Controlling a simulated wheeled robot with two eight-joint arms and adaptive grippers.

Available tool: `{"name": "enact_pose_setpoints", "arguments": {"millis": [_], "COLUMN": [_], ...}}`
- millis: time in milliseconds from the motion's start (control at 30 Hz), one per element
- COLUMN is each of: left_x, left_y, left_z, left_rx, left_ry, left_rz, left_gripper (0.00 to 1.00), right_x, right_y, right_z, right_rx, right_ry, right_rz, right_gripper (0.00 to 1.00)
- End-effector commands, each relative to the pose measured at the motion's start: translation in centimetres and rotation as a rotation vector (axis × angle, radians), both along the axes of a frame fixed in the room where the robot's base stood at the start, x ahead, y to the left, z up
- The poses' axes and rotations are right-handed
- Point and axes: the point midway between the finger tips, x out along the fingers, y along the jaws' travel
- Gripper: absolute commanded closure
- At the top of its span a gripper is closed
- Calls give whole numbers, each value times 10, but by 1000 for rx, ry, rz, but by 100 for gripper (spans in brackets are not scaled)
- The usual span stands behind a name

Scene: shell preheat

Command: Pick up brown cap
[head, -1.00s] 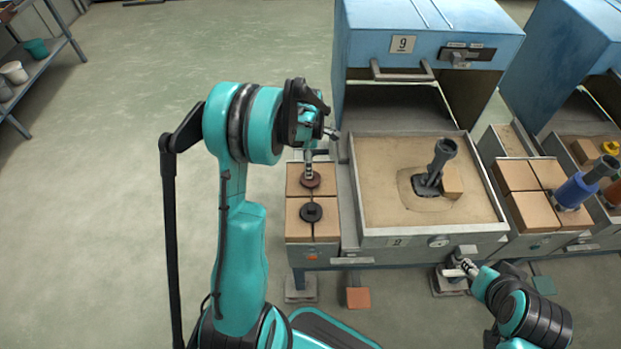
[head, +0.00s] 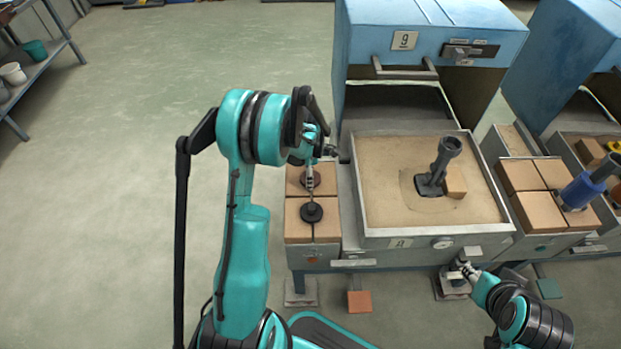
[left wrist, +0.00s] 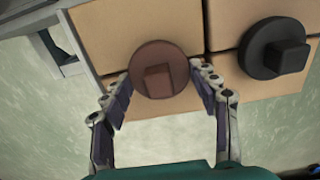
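The brown cap (left wrist: 158,68) is a round disc with a square knob, lying on the tan blocks in the left wrist view. In the head view the brown cap (head: 305,183) is partly hidden by my left gripper (head: 310,181). My left gripper (left wrist: 163,84) is open, with one finger on each side of the cap's near part. I cannot tell whether the fingers touch it. A black cap (left wrist: 275,48) of similar shape lies to the right; in the head view this black cap (head: 311,212) is nearer. My right gripper (head: 463,268) is low, in front of the sand tray.
A sand tray (head: 372,236) holds a dark pipe-shaped piece (head: 441,165) and a tan block (head: 455,182). A blue oven-like box (head: 430,30) stands behind it. More tan blocks (head: 520,175) and a blue cylinder (head: 577,191) are at right.

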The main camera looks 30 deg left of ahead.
Motion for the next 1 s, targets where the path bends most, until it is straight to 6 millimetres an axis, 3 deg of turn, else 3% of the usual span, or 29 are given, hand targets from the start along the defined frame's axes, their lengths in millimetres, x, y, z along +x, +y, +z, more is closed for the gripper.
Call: {"name": "enact_pose_setpoints", "arguments": {"millis": [467,733,1000], "left_x": [0,0,47], "left_y": [0,0,-47], "left_z": [6,47,83], "left_rx": [0,0,0], "left_ry": [0,0,0], "left_rz": [0,0,-5], "left_gripper": [69,69,69], "right_x": [0,0,0], "right_y": [0,0,0], "right_z": [3,23,42], "right_rx": [0,0,0], "right_ry": [0,0,0], "right_rz": [0,0,0], "right_gripper": [60,60,60]}}
